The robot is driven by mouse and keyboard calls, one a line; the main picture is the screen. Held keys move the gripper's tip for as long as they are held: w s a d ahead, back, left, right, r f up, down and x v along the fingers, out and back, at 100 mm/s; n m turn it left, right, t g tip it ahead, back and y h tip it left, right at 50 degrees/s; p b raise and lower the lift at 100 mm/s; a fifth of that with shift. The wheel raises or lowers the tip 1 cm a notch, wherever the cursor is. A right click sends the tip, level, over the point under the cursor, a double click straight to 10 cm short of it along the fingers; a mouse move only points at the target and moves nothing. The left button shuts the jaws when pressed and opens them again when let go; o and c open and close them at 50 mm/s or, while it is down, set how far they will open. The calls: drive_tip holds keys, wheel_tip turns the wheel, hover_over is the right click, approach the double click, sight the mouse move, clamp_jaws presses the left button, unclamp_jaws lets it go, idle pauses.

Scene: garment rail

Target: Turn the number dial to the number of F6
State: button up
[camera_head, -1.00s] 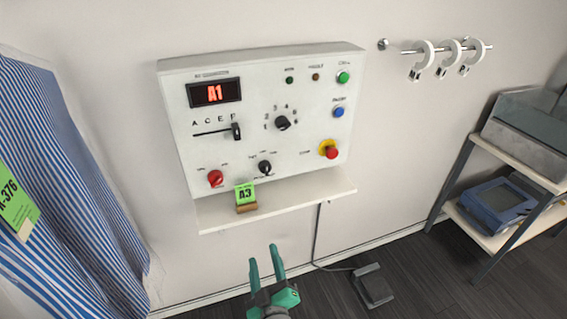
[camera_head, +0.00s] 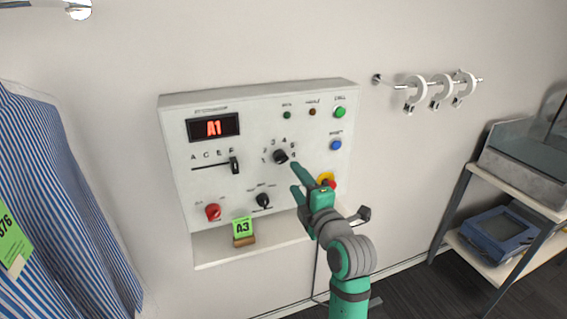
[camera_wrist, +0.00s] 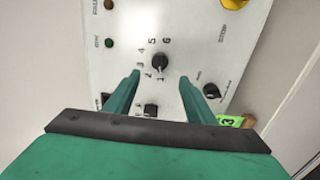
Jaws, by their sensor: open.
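The number dial (camera_head: 280,156) is a black knob on the white control panel (camera_head: 265,101), ringed by printed numbers. In the wrist view the dial (camera_wrist: 159,62) shows between and just beyond my fingertips, apart from them. I cannot surely read its pointer. The red display (camera_head: 214,128) reads A1. The letter slider (camera_head: 235,165) stands at the right end of its slot, under the F. My gripper (camera_head: 298,179) is open and empty, just right of and below the dial in the head view.
A green A3 card (camera_head: 243,227) stands on the ledge below. A red emergency button (camera_head: 331,184) on yellow is close to my gripper. Other knobs and buttons surround the dial. Striped cloth (camera_head: 60,200) hangs left; a shelf (camera_head: 540,185) stands right.

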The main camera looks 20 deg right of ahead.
sight(283, 161)
drive_tip(key=w, duration=1)
drive_tip(key=shift+w, duration=0.15)
drive_tip(key=shift+w+a, duration=0.2)
drive_tip(key=shift+a, duration=0.05)
drive_tip(key=shift+d, duration=0.1)
drive_tip(key=shift+s+d, duration=0.1)
drive_tip(key=c, duration=1)
drive_tip(key=shift+c, duration=0.2)
